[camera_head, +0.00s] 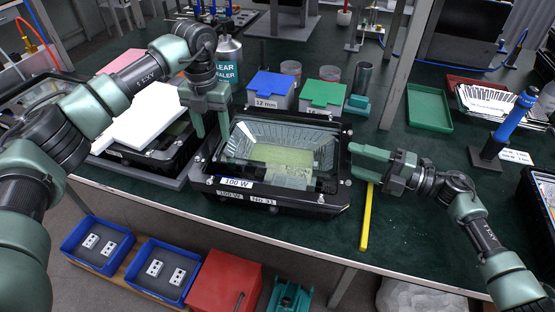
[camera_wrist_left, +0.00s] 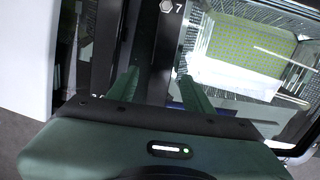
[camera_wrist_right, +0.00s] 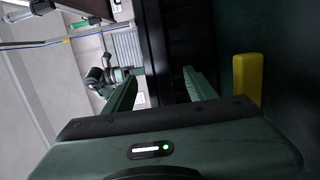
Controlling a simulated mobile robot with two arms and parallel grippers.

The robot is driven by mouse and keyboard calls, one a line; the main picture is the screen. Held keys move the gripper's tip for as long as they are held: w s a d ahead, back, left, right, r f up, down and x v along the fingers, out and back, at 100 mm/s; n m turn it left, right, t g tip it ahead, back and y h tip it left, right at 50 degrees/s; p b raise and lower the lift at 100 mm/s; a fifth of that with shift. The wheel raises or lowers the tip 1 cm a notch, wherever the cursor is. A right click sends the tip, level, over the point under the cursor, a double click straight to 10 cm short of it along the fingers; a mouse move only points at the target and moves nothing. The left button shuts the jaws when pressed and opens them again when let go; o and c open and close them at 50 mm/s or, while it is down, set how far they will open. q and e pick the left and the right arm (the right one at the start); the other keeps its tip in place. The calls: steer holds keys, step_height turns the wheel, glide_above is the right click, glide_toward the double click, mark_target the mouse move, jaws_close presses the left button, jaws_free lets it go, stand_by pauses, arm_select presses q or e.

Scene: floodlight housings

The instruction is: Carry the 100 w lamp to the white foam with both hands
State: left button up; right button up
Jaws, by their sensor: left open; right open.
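The 100 W lamp (camera_head: 270,198) is a black floodlight housing with a glass front and yellow-green panel, lying face up on the green bench. Its glass front also shows in the left wrist view (camera_wrist_left: 245,60). My left gripper (camera_head: 211,125) is open at the lamp's left rim, its fingers pointing down on either side of a black edge. My right gripper (camera_head: 354,162) is open at the lamp's right side; in the right wrist view its fingers (camera_wrist_right: 160,88) flank a black edge. Contact cannot be told. A white slab (camera_head: 140,118), apparently the foam, lies left of the lamp.
The slab lies over another black housing (camera_head: 150,168).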

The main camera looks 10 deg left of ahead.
arm_select(q)
steer(key=shift+f, duration=0.15)
arm_select(e)
steer(key=shift+a, duration=0.15)
arm_select(q)
jaws_close()
arm_select(e)
steer(key=c, duration=1.2)
jaws_close()
arm_select(q)
steer(key=shift+w+r, duration=0.1)
steer(key=shift+r, duration=0.2)
arm_select(e)
steer(key=shift+w+r, duration=0.1)
steer(key=shift+r, duration=0.1)
